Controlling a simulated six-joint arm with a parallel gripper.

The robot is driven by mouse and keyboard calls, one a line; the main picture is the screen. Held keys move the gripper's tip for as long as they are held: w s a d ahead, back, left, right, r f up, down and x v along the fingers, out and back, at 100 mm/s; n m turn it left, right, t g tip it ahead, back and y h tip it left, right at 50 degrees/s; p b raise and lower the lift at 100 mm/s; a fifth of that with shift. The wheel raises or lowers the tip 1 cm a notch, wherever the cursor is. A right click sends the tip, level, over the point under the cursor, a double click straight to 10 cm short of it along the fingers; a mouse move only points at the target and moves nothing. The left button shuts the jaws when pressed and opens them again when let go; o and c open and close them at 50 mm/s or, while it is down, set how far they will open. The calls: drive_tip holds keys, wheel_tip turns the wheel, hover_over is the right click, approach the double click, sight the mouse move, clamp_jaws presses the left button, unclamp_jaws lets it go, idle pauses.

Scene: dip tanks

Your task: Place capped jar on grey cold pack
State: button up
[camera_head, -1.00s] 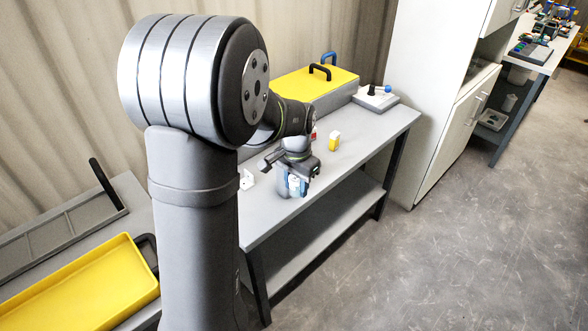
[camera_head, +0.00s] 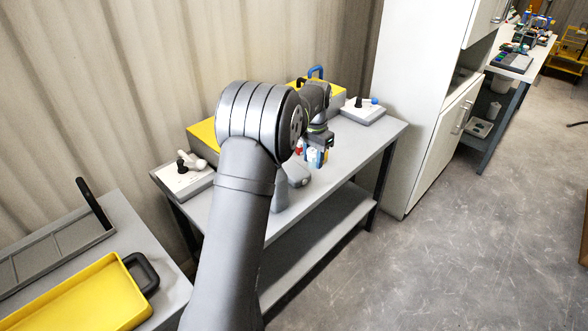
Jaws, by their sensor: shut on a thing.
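My gripper (camera_head: 318,143) hangs over the middle of the grey bench, fingers down. It is shut on a small light-blue and white thing (camera_head: 313,158), which looks like the capped jar; the fingers hide part of it. A rounded grey thing (camera_head: 298,175), perhaps the cold pack, lies in front and to the left of the gripper, partly behind my arm. Whether the jar touches the bench cannot be told.
A small red and white item (camera_head: 299,149) stands just left of the gripper, and a yellow one (camera_head: 326,153) just right. White-topped boxes with handles stand at the bench's left end (camera_head: 184,180) and back right (camera_head: 361,114). The bench's right front is clear.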

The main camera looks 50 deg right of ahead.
hover_over(294, 177)
wheel_tip(294, 177, down, 4)
drive_tip(key=shift+s+f, duration=0.1)
drive_tip(key=shift+f, duration=2.2)
drive_tip(key=shift+f, duration=0.2)
drive_tip(key=o, duration=1)
wheel_tip(294, 177, up, 12)
drive_tip(key=shift+r, duration=0.2)
